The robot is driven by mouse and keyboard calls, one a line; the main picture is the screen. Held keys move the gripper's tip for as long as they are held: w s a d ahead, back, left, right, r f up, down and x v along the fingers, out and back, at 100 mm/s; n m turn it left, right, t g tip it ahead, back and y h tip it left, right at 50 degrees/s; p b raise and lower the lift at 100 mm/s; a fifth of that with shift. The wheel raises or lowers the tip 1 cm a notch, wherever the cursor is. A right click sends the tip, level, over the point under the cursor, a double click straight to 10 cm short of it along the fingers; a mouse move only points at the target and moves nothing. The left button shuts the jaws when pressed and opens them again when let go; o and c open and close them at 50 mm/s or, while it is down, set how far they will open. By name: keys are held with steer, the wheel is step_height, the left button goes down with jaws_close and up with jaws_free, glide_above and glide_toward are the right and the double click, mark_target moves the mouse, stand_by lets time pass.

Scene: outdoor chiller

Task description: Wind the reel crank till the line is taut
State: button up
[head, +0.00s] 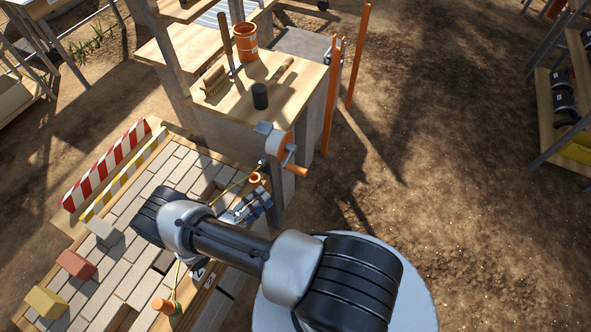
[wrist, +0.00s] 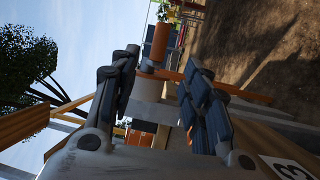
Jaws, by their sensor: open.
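My gripper (head: 257,203) is open and empty, below and left of the crank. In the wrist view, my gripper (wrist: 165,78) has its fingers spread, with an orange cylinder (wrist: 158,42), apparently the crank handle, just beyond the tips.
The bench top (head: 228,103) holds an orange bucket (head: 245,42), a brush (head: 214,80) and a black cylinder (head: 260,96). Orange posts (head: 331,95) stand right of it. Loose blocks (head: 76,264) and a striped barrier (head: 107,164) are on the paving at left. Bare ground (head: 450,190) lies right.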

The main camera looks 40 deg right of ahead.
mark_target(298, 170)
steer(key=d, duration=0.5)
steer(key=d+r, duration=0.1)
steer(key=d, duration=0.9)
steer(key=shift+d+r+b, duration=0.2)
steer(key=shift+r+b, duration=0.15)
steer(key=shift+b, duration=0.05)
jaws_close()
